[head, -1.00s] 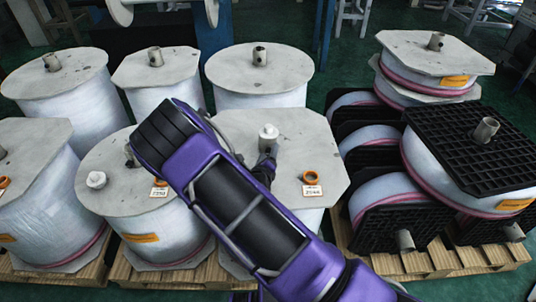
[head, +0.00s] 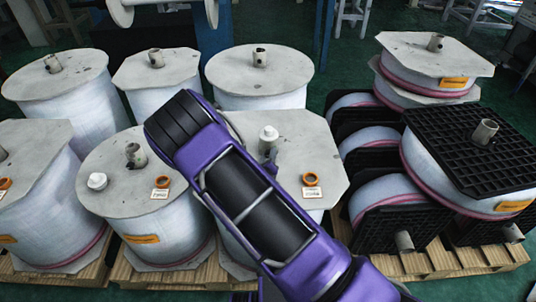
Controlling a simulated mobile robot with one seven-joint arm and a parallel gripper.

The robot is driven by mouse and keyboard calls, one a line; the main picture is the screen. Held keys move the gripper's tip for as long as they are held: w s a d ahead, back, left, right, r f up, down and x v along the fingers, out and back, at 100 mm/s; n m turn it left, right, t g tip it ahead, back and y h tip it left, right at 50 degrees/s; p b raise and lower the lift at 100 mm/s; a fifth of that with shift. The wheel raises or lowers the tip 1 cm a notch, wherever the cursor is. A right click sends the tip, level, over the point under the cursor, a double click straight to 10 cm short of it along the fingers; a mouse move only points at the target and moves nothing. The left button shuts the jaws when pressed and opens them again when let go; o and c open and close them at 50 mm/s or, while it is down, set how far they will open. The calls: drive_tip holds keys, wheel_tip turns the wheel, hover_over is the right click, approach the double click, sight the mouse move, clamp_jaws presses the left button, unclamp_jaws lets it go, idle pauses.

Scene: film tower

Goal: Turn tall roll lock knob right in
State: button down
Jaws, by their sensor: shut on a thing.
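Two white lock knobs show on the grey tops of the tall front rolls. The right lock knob (head: 268,134) stands upright on the octagonal top of the middle roll (head: 308,146). The left lock knob (head: 97,181) sits on the round top of the roll beside it (head: 110,200). My gripper (head: 272,156) shows only as a small dark part just below and against the right knob, and is shut on it. My purple arm hides most of the gripper and the near part of the middle roll's top.
Orange rings (head: 310,179) with white tags lie on the front roll tops. Metal core stubs, such as the one on the left roll (head: 136,155), stick up from several rolls. Black grid-flanged rolls (head: 465,150) are stacked at right. Wooden pallets (head: 440,262) lie beneath.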

drive_tip(key=m+p, duration=0.1)
drive_tip(key=m+y, duration=0.1)
drive_tip(key=m+y+p, duration=0.1)
drive_tip(key=shift+d+r+m+p, duration=0.15)
drive_tip(key=shift+d+m+p, duration=0.1)
drive_tip(key=shift+m+p, duration=0.15)
drive_tip(key=shift+s+r+m+y+p, duration=0.1)
drive_tip(key=shift+m+y+p, duration=0.45)
drive_tip(key=shift+p, duration=0.5)
drive_tip(key=m+y+p, duration=0.1)
drive_tip(key=m+p, duration=0.1)
drive_tip(key=p, duration=0.1)
drive_tip(key=shift+f+p, duration=0.2)
drive_tip(key=shift+p, duration=0.2)
drive_tip(key=shift+d+f+m+y+p, duration=0.1)
drive_tip(key=shift+f+m+y+p, duration=0.15)
drive_tip(key=shift+m+y, duration=0.6)
drive_tip(key=m, duration=0.2)
drive_tip(key=shift+d+m+t, duration=0.1)
drive_tip(key=shift+m+t, duration=0.2)
drive_tip(key=shift+m, duration=0.1)
drive_tip(key=m+y, duration=0.1)
drive_tip(key=m, duration=0.2)
drive_tip(key=shift+f+m+t+y, duration=0.1)
drive_tip(key=shift+m+t+y, duration=0.3)
drive_tip(key=c, duration=0.6)
unclamp_jaws()
